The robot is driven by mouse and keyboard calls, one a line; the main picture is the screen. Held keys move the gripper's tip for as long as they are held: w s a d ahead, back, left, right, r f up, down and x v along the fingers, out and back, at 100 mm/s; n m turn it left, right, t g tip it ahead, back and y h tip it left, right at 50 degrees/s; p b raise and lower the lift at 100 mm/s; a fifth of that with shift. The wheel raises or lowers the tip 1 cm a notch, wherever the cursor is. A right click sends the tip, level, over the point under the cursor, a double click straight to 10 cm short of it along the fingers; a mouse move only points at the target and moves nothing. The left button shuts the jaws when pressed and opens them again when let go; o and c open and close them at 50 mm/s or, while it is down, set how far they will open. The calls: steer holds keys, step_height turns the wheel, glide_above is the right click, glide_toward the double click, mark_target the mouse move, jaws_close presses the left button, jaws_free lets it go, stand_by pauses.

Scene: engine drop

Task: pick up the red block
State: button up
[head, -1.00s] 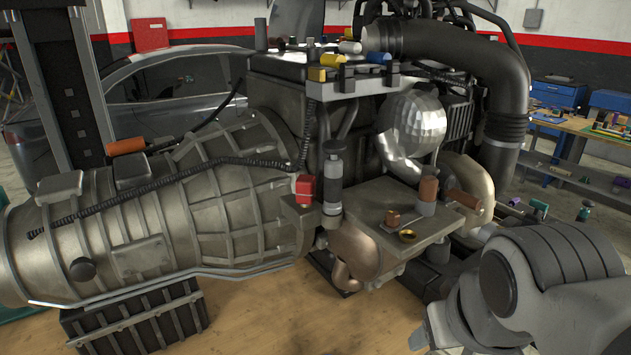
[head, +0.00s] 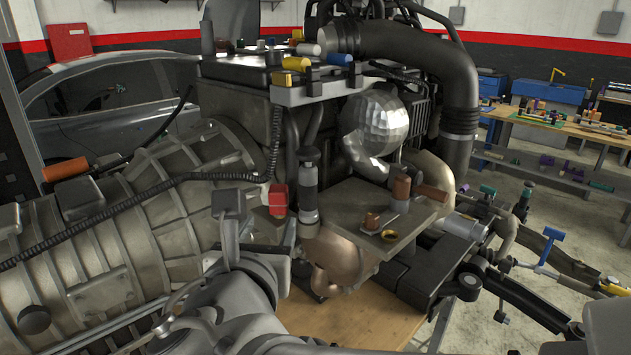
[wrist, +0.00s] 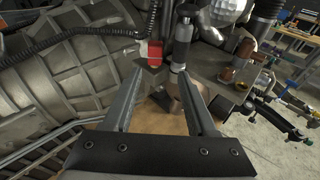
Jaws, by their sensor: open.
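The red block (head: 278,200) sits on a grey ledge at the side of the engine, just left of an upright black-and-grey cylinder (head: 308,187). In the wrist view the red block (wrist: 155,52) is beyond my fingertips and slightly left of the middle between them. My gripper (wrist: 161,76) is open, with nothing between its fingers. In the head view my gripper (head: 232,240) is in front of the engine, lower left of the red block and apart from it. The block's lower part is partly hidden in the head view.
The ribbed gearbox housing (head: 110,250) fills the left side. A flat plate (head: 345,205) with copper pieces and a brass ring lies right of the cylinder. A black hose (head: 265,178) runs just left of the block. A workbench (head: 570,130) stands at the far right.

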mark_target(277, 193)
steer(key=shift+n, duration=0.3)
steer(key=x, duration=0.7)
steer(key=a+p+x, duration=0.1)
steer(key=x, duration=0.3)
steer(key=shift+w+a, duration=0.1)
steer(key=shift+w, duration=0.2)
steer(key=shift+p+x, duration=0.55)
steer(key=shift+x, duration=2.25)
steer(key=shift+f, duration=0.1)
jaws_close()
